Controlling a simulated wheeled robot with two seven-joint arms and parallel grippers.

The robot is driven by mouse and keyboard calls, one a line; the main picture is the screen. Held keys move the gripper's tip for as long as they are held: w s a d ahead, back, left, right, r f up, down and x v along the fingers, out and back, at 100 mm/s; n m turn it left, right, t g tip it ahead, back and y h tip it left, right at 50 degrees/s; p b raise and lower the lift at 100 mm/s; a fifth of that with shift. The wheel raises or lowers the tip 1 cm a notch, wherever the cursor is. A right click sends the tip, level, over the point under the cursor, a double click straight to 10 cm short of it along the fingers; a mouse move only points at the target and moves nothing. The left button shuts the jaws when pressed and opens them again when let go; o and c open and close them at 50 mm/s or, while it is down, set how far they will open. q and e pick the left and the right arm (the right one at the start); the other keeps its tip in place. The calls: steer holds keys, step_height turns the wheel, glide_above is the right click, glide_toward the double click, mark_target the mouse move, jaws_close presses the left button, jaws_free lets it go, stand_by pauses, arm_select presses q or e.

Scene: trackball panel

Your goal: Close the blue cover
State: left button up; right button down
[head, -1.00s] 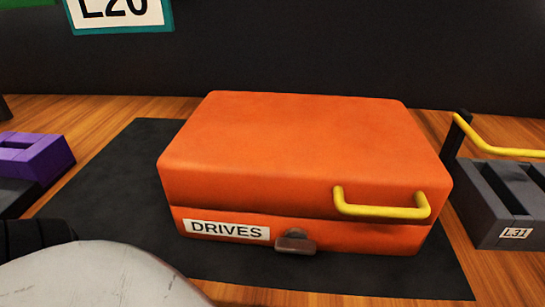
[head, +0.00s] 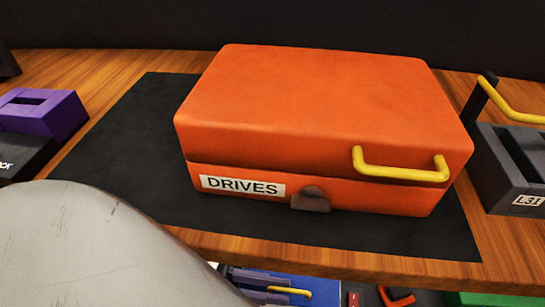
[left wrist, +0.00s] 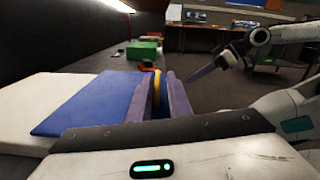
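The blue cover (left wrist: 83,104) shows in the left wrist view as a flat blue panel left of my left gripper. My left gripper (left wrist: 158,80) has two purple fingers with a yellow bar, perhaps a handle (left wrist: 157,92), between them. I cannot tell whether both fingers press on it.
An orange case (head: 320,100) marked DRIVES, lid down, with a yellow handle (head: 400,170), sits on a black mat (head: 130,150). A purple block (head: 45,110) is at left, a grey L31 unit (head: 505,170) at right. Several objects lie below the wooden table edge (head: 330,260).

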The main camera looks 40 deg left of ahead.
arm_select(q)
steer(key=shift+o, duration=0.7)
steer(key=shift+r, duration=0.3)
step_height(320, 180, up, 9)
steer(key=p, duration=0.2)
steer(key=shift+r+p, duration=0.2)
steer(key=shift+p, duration=0.2)
steer(key=shift+s, duration=0.1)
